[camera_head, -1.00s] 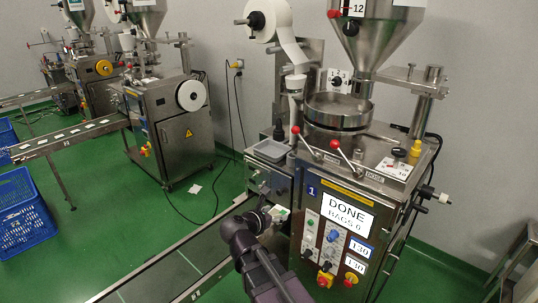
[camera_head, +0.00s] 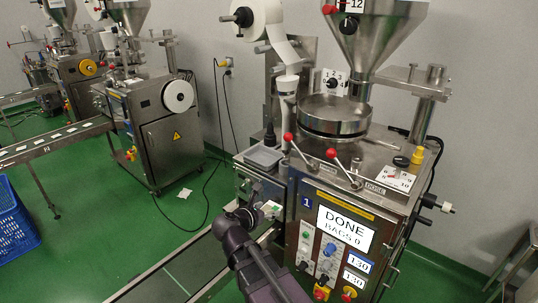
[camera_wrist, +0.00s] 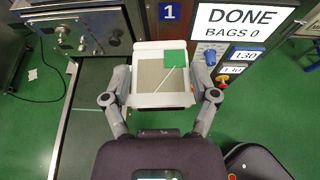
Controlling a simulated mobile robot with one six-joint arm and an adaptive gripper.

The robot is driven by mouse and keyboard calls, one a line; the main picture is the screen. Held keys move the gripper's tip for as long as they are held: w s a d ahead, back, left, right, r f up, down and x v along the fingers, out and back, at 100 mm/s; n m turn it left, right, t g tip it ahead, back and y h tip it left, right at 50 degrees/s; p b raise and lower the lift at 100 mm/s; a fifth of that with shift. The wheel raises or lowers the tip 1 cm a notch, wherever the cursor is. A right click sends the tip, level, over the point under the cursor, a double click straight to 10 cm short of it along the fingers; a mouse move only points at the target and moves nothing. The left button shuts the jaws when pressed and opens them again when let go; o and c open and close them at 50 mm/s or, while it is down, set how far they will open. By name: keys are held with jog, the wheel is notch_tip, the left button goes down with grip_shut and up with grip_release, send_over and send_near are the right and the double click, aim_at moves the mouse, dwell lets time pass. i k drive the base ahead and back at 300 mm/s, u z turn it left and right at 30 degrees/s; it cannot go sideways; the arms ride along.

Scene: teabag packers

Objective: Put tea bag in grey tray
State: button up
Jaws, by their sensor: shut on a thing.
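The tea bag (camera_wrist: 150,78) is a flat whitish packet with a green tag, held between the two fingers of my gripper (camera_wrist: 160,98) in the wrist view. In the head view the tea bag (camera_head: 271,208) shows small at the tip of my gripper (camera_head: 262,213), in front of the machine's lower left side. The grey tray (camera_head: 263,157) is a small shallow box on the ledge at the left of machine 1. My gripper is below and in front of the tray, apart from it. The tray's inside is hard to make out.
Machine 1, with its display (camera_head: 345,228) and red-knobbed levers (camera_head: 331,153), stands right of my gripper. A conveyor (camera_head: 165,278) runs below it. A paper roll (camera_head: 253,20) hangs above the tray. Other machines and a blue crate (camera_head: 14,222) are at the left.

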aim_at(263, 160)
jog(key=i, duration=0.9)
jog(key=z, duration=0.05)
